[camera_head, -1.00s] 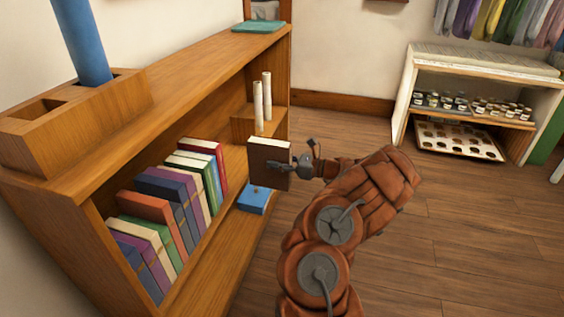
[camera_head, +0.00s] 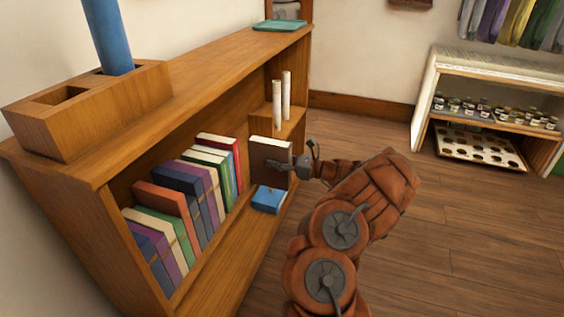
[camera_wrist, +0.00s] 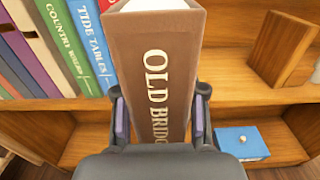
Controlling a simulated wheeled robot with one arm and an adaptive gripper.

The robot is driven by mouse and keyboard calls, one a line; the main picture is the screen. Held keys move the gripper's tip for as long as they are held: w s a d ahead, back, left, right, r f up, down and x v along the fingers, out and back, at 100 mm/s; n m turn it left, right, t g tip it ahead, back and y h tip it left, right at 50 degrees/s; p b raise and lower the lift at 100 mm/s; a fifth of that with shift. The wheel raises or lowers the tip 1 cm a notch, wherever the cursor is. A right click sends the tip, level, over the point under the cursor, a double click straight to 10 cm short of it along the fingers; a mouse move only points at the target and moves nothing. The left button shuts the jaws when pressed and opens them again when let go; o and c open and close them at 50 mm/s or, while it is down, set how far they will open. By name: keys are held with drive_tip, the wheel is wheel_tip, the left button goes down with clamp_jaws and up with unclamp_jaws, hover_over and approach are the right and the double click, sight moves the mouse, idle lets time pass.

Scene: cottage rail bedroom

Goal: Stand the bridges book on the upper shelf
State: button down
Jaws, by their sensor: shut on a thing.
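The brown bridges book (camera_head: 268,160) is upright in my gripper (camera_head: 287,164), at the right end of the row of books. In the wrist view the book (camera_wrist: 157,75) shows its spine with "OLD BRIDG" readable, the rest hidden by my gripper (camera_wrist: 160,120). The fingers are shut on the two sides of the book. The upper shelf (camera_wrist: 235,92) shows behind the book, with green and blue books to its left. I cannot tell whether the book touches the shelf.
A row of several books (camera_head: 190,195) leans on the shelf. A blue box (camera_head: 268,199) sits on the lower level, and it also shows in the wrist view (camera_wrist: 243,145). Two pale rolls (camera_head: 286,95) stand in a wooden holder (camera_head: 290,125). Open floor lies to the right.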

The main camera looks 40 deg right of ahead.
sight(253, 162)
drive_tip(key=shift+b+x, duration=0.8)
drive_tip(key=shift+x, duration=3.25)
drive_tip(key=shift+s+a+f, duration=0.55)
drive_tip(key=shift+s+a, duration=0.1)
drive_tip(key=shift+a, duration=0.1)
drive_tip(key=c, duration=0.6)
unclamp_jaws()
